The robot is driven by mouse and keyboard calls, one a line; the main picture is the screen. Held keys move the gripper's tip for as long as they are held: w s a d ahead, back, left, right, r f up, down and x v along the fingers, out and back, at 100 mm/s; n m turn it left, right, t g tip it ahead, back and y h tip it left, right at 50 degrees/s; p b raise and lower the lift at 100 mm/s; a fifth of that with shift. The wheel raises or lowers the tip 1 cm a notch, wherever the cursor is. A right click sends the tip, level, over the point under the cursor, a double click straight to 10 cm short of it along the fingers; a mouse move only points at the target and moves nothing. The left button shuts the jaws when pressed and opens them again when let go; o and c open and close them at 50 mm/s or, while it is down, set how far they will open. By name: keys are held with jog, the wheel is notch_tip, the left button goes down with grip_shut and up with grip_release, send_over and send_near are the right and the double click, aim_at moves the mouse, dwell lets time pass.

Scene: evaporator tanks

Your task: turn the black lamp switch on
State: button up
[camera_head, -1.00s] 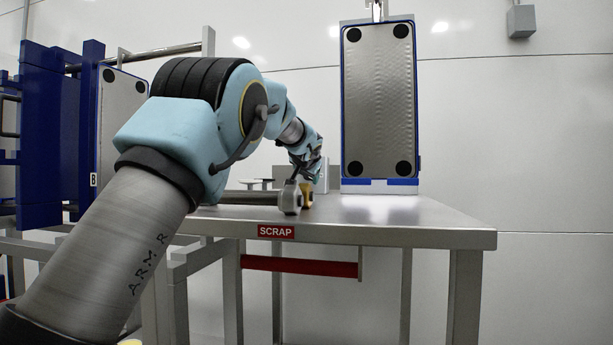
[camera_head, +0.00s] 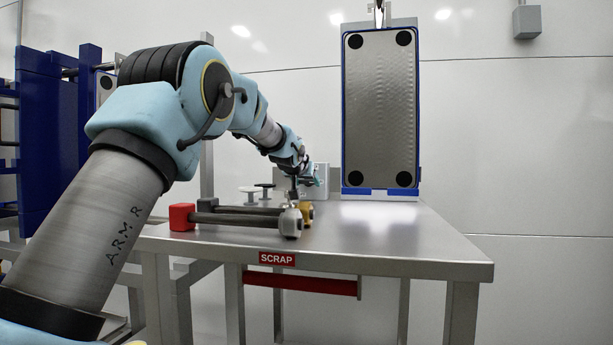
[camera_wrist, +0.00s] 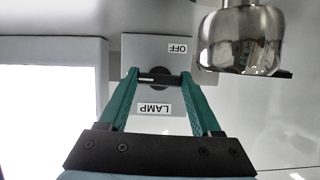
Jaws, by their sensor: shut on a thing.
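The black lamp switch (camera_wrist: 158,80) is a round black knob with a light-marked bar, on a grey plate (camera_wrist: 143,50) in the wrist view. The bar lies about level in the picture. The plate carries upside-down OFF and LAMP labels (camera_wrist: 153,108). My gripper (camera_wrist: 160,74) has its green fingers shut on the switch, one on either side. In the head view my gripper (camera_head: 313,181) is at the grey switch box (camera_head: 322,176) at the back of the table; the knob is hidden there.
A shiny metal part (camera_wrist: 241,40) hangs close to the right finger. Tools with dark handles (camera_head: 240,215), one with a red end (camera_head: 182,217), lie on the steel table (camera_head: 400,240). A blue-framed panel (camera_head: 380,110) stands behind. The table's right side is clear.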

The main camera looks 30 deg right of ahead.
dwell(0.5)
jog(key=o, duration=1.4)
jog(key=v, duration=1.1)
jog(key=shift+w+p, duration=0.1)
jog(key=shift+p, duration=0.25)
jog(key=shift+f, duration=0.1)
